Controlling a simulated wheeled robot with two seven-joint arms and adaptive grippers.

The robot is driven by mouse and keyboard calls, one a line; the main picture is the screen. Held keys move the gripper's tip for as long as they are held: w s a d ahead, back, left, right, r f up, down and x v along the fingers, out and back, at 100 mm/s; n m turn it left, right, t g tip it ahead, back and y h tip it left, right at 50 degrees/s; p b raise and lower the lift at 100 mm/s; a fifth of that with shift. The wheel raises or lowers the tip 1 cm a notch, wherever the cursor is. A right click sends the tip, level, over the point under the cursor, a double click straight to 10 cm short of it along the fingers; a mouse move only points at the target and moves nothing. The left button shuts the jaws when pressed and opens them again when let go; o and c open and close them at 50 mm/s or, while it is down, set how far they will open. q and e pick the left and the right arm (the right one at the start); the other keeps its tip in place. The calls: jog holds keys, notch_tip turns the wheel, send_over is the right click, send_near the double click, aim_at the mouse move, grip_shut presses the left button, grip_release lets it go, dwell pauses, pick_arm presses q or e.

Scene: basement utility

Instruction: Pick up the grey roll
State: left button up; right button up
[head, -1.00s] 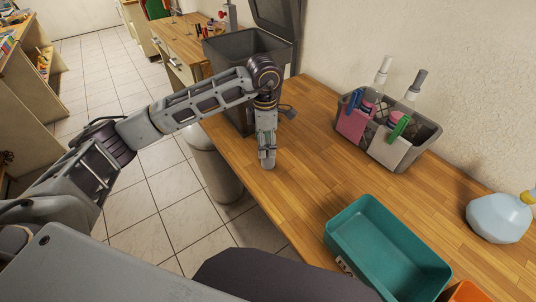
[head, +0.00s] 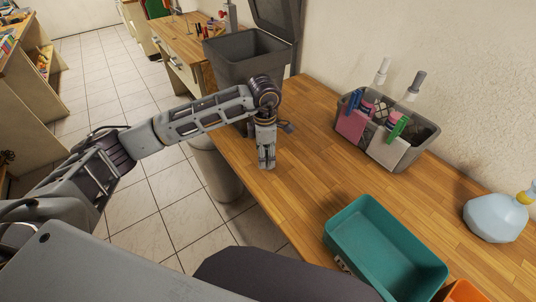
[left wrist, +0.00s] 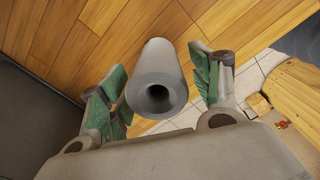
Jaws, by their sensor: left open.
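The grey roll (left wrist: 157,78) shows in the left wrist view as a plain tube, its hollow end facing the camera. My left gripper (left wrist: 162,88) is open, with one green-padded finger on each side of the roll. There is a gap at the right finger; the left finger is very close, and I cannot tell if it touches. In the head view my left gripper (head: 266,160) points down over the bench near its front edge, and I cannot make out the roll there. My right gripper is not in view.
On the wooden bench (head: 300,195) are a teal bin (head: 345,228), a grey caddy (head: 424,140) with bottles and cloths, and a pale blue jug (head: 495,218). A grey bin (head: 232,70) stands behind my left arm. The bench between gripper and caddy is clear.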

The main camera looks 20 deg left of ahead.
pick_arm(q)
notch_tip(320, 180, down, 3)
jog(key=shift+r+p, duration=0.2)
jog(key=shift+p, duration=0.1)
jog(key=shift+f, duration=0.35)
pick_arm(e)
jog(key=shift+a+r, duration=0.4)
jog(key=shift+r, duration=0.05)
pick_arm(q)
jog(key=c, duration=1.1)
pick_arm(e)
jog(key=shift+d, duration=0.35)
pick_arm(q)
jog(key=shift+r, duration=0.2)
